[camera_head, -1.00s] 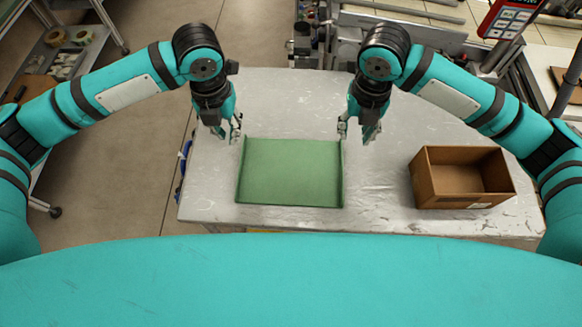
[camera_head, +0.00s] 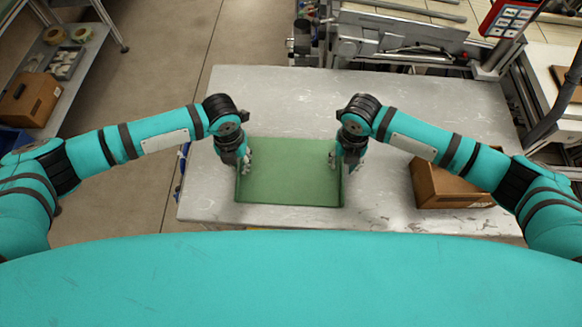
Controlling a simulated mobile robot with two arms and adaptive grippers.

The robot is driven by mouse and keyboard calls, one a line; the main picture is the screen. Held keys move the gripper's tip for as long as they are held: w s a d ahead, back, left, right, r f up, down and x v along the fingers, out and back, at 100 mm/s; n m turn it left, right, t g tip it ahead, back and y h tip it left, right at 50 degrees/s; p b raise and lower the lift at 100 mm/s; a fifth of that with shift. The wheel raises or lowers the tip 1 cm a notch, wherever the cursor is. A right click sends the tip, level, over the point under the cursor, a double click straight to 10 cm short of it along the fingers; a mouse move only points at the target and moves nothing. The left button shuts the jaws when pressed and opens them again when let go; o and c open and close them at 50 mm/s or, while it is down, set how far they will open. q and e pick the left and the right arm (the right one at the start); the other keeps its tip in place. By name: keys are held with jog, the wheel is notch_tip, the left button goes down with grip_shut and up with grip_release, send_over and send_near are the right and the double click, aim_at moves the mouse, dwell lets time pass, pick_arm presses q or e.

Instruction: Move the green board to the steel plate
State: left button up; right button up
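The green board (camera_head: 290,180) lies flat on the table and has raised left and right sides. My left gripper (camera_head: 246,167) is at its left side and my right gripper (camera_head: 335,164) is at its right side, both near the middle of those edges. The fingers are small and partly hidden by my wrists, so I cannot tell whether they grip the edges. I cannot make out for certain which surface is the steel plate.
The worn grey table (camera_head: 290,95) is clear behind the board. An open brown box (camera_head: 445,188) stands at its right, partly hidden by my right arm. Metal machinery (camera_head: 400,45) is along the back edge. A shelf cart (camera_head: 60,75) stands at the left.

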jog(key=shift+f, duration=0.55)
grip_shut()
